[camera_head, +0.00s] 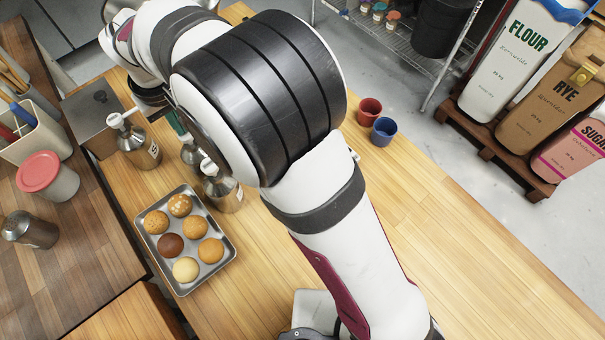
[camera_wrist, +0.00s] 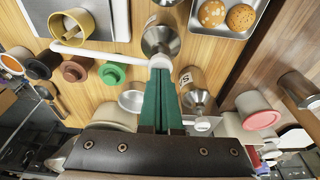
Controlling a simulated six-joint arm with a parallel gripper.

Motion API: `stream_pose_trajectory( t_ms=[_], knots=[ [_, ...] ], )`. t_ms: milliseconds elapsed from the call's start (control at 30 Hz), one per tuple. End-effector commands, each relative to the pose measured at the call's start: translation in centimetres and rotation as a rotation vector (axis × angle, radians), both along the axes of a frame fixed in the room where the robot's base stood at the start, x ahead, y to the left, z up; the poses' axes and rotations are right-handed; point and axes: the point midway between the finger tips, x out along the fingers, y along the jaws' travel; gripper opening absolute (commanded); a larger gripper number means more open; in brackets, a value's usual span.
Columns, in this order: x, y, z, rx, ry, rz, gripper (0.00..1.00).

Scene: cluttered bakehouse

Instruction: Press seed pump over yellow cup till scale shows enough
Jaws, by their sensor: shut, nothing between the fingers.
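My gripper (camera_wrist: 161,72) has its two green fingers together, with nothing between them. Its tips are at the white head of a steel pump bottle (camera_wrist: 161,40) in the wrist view; whether they touch it I cannot tell. This pump's long white spout reaches left toward the yellow cup (camera_wrist: 84,33), its end near the cup's rim. In the head view, my arm hides the cup and scale, and a green finger (camera_head: 178,123) shows among the pump bottles.
Other pump bottles stand close by, one marked S (camera_head: 144,152). A tray of buns (camera_head: 229,259) lies in front of them. A red cup (camera_head: 369,111) and a blue cup (camera_head: 383,132) stand right of my arm. The right part of the wooden table is clear.

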Motion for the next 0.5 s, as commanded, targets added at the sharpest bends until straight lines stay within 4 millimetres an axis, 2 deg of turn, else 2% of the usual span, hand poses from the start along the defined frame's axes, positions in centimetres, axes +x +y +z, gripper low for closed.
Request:
stream_pose_trajectory(
  t_ms=[267,500],
  knots=[
    [-0.03,-0.03,-0.87,-0.001,0.001,0.0,0.0],
    [0.01,0.01,-0.18,0.0,0.0,0.0,0.0]
  ],
)
